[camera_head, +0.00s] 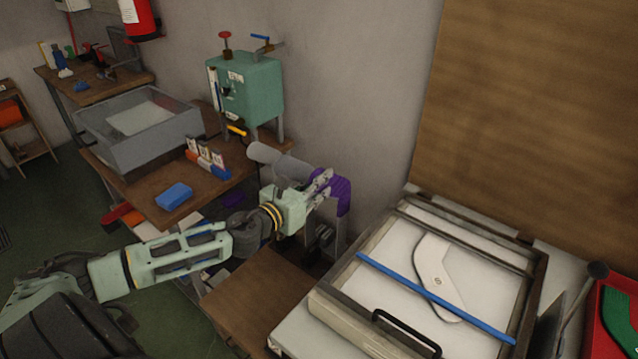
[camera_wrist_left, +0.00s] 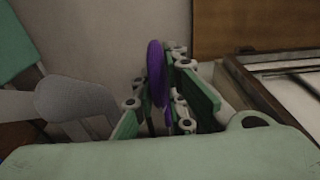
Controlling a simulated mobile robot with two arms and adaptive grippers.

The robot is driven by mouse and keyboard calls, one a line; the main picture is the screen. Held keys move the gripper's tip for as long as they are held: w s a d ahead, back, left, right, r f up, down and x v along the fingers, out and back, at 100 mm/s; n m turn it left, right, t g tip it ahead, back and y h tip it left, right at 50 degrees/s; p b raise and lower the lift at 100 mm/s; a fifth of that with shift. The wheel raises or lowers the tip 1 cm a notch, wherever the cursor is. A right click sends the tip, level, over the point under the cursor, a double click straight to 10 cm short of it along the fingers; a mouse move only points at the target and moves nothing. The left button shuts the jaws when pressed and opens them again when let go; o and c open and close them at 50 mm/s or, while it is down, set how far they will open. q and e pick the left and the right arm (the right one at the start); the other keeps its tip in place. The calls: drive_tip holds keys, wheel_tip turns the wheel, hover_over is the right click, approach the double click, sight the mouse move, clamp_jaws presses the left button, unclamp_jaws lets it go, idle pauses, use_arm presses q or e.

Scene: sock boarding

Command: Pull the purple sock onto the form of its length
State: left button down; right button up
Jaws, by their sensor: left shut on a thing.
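The purple sock (camera_head: 343,192) hangs from my left gripper (camera_head: 325,184) in the head view, its lower end drooping to the right. In the left wrist view the purple sock (camera_wrist_left: 156,72) stands as a narrow band between the fingers of my left gripper (camera_wrist_left: 165,105), which is shut on it. Grey rounded forms (camera_head: 264,153) stand just left of and behind the gripper; they also show at the left of the wrist view (camera_wrist_left: 75,100), apart from the sock. The gripper hides part of the forms. My right gripper is not in view.
A wall stands close behind the gripper.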

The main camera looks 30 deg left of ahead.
use_arm(q)
drive_tip(key=shift+f+b, duration=0.45)
drive_tip(key=shift+f, duration=0.15)
drive_tip(key=c, duration=1.7)
unclamp_jaws()
drive_tip(key=shift+r, duration=0.1)
drive_tip(key=shift+s+a+r, duration=0.15)
drive_tip(key=shift+s+r, duration=0.05)
drive_tip(key=shift+s, duration=1.8)
drive_tip(key=shift+s+a+r, duration=0.15)
drive_tip(key=shift+s+r, duration=0.05)
drive_tip(key=shift+s, duration=1.75)
drive_tip(key=shift+s+a+r, duration=0.15)
drive_tip(key=shift+s+r, duration=0.05)
drive_tip(key=shift+s, duration=1.8)
